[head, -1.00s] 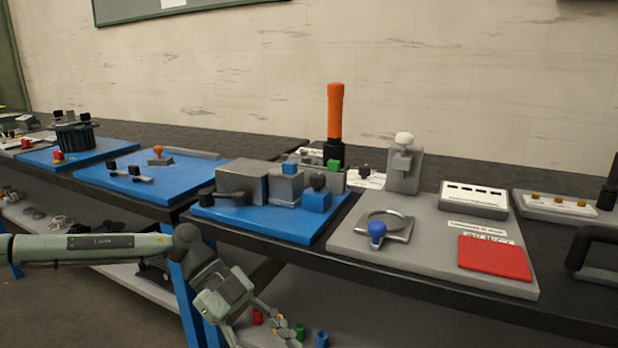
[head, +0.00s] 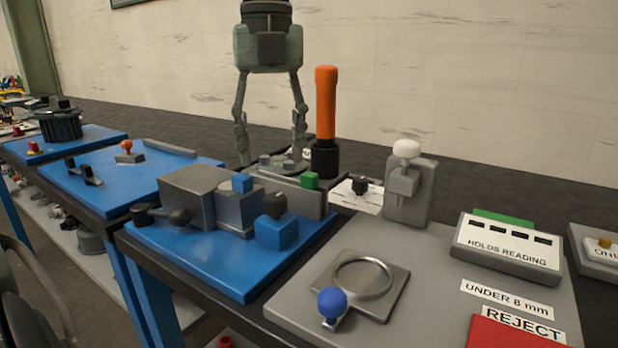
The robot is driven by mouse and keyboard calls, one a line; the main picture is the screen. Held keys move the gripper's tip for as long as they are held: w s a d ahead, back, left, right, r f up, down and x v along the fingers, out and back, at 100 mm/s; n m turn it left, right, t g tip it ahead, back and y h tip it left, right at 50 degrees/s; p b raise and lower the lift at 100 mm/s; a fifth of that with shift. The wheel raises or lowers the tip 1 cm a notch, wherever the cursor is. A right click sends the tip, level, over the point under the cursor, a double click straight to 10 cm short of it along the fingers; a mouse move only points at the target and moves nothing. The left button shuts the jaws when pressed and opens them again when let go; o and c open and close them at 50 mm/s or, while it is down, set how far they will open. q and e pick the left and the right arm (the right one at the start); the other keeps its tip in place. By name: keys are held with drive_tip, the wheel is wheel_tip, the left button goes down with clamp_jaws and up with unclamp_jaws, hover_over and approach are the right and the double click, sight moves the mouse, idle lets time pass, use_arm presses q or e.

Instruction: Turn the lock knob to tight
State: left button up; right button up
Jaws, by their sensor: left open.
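My left gripper (head: 271,153) hangs fingers-down at the top centre, with its two fingers wide apart. It is behind the blue fixture board (head: 215,270), left of the upright orange handle (head: 325,105). A low grey round part (head: 278,166) shows between and below the fingertips; I cannot tell if they touch it. A small black knob (head: 360,185) sits on a white card (head: 348,198), right of the gripper and apart from it. No readable mark shows which knob is the lock knob, or its setting. My right gripper is out of view.
The blue board carries grey blocks (head: 200,190), a black-ended lever (head: 180,216) and a blue block (head: 276,232). A grey board (head: 425,270) holds a ring plate with a blue ball knob (head: 331,302), a white-knobbed stand (head: 407,190) and a red pad (head: 510,335).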

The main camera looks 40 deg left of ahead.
sight(275, 197)
use_arm(q)
drive_tip(key=shift+w, duration=0.3)
drive_tip(key=f, duration=0.6)
drive_tip(key=shift+s, duration=0.3)
drive_tip(key=shift+f, duration=0.7)
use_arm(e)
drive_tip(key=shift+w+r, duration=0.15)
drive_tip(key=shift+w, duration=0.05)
use_arm(q)
drive_tip(key=c, duration=1.2)
drive_tip(key=shift+o, duration=0.2)
